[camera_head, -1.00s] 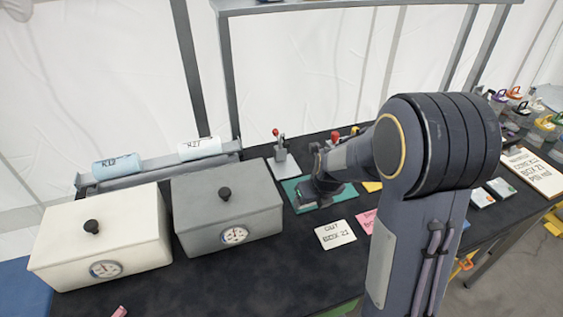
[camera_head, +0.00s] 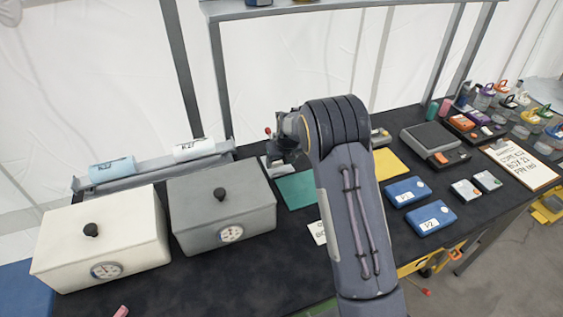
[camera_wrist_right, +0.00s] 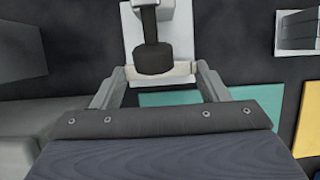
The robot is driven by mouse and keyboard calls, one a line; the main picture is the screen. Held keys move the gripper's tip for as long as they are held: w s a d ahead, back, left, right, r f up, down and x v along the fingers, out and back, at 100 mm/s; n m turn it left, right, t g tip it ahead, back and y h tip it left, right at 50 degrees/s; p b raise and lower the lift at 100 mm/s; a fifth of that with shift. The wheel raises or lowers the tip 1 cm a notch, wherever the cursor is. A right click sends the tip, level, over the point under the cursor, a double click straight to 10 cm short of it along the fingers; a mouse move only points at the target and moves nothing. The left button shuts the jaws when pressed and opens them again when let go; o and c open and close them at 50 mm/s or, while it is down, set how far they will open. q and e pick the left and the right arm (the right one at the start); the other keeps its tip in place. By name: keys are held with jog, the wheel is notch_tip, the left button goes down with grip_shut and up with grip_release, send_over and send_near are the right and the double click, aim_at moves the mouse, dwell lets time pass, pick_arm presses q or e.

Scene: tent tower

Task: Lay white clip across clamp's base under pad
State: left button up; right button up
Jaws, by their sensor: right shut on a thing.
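The toggle clamp stands at the back of the black table. Its red handle tip (camera_head: 267,131) shows in the head view, and my right gripper (camera_head: 279,153) hides most of the rest. In the right wrist view its pale base plate (camera_wrist_right: 131,42) and black round pad (camera_wrist_right: 154,60) are at the top. The white clip (camera_wrist_right: 184,75) spans between the two fingertips of my right gripper (camera_wrist_right: 160,76), shut on its ends. The clip lies crosswise at the plate's near edge, and the pad covers its middle. I cannot tell whether the clip touches the plate.
A green mat (camera_head: 297,190) lies just in front of the clamp, with a yellow mat (camera_head: 390,164) to its right. A grey box (camera_head: 222,197) and a white box (camera_head: 103,238) stand left. Blue cases (camera_head: 407,191) lie right of my arm.

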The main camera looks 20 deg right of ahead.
jog(key=shift+f, duration=0.95)
jog(key=shift+f, duration=0.15)
jog(key=o, duration=1)
jog(key=shift+o, duration=0.2)
